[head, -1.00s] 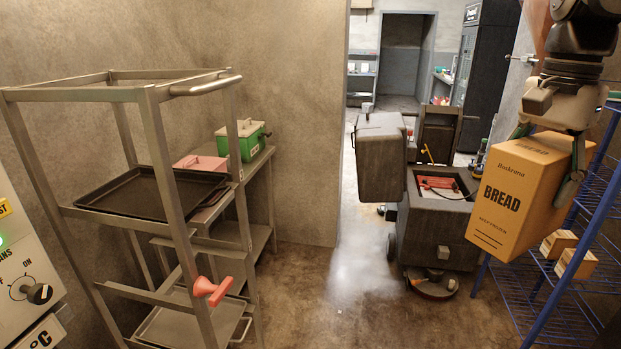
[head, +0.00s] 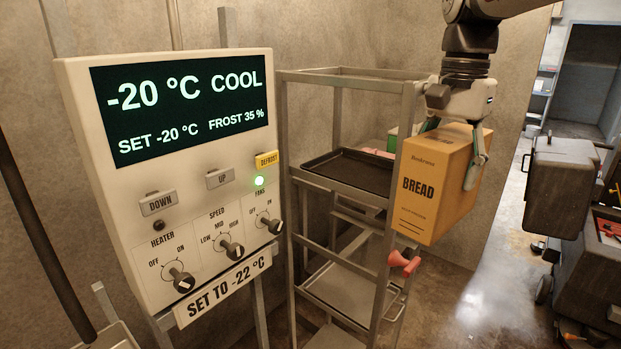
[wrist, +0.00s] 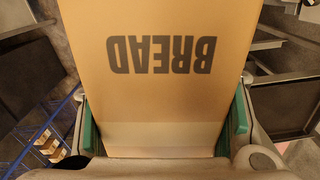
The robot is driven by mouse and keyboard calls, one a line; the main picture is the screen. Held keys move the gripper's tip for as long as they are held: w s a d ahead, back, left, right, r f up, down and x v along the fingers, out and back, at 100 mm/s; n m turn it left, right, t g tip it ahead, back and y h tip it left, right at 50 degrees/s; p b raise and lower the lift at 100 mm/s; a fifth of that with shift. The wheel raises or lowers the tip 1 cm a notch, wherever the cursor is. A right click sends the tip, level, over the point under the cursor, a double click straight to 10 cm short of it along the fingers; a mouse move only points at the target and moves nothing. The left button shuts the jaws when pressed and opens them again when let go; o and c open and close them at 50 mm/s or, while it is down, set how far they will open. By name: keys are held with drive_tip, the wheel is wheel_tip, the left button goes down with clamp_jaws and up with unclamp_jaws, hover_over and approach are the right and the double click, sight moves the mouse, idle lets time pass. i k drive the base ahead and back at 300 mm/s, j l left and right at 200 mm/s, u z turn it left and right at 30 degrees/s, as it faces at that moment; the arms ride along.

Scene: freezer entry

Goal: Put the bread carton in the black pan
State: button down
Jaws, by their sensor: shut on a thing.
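The bread carton (head: 432,190) is a tan box marked BREAD, slightly tilted, held in the air. My gripper (head: 452,150) is shut on it, with green-padded fingers on its two sides. In the wrist view the carton (wrist: 160,85) fills the middle, with the finger pads (wrist: 163,128) on both sides. The black pan (head: 348,168) is a shallow dark tray on an upper level of the metal rack, left of the carton in the head view. It looks empty where it shows; the carton may cover part of its right end.
The metal rack (head: 300,250) has upright posts, a top frame and a red knob (head: 404,263) low on its right. A control panel (head: 180,170) reading -20 °C stands at the left. A dark cart (head: 590,270) is at the right. Floor shows between rack and cart.

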sight(370, 177)
drive_tip(key=i+j+u, duration=0.1)
drive_tip(key=u, duration=0.2)
drive_tip(key=i, duration=0.55)
drive_tip(key=i+l, duration=0.55)
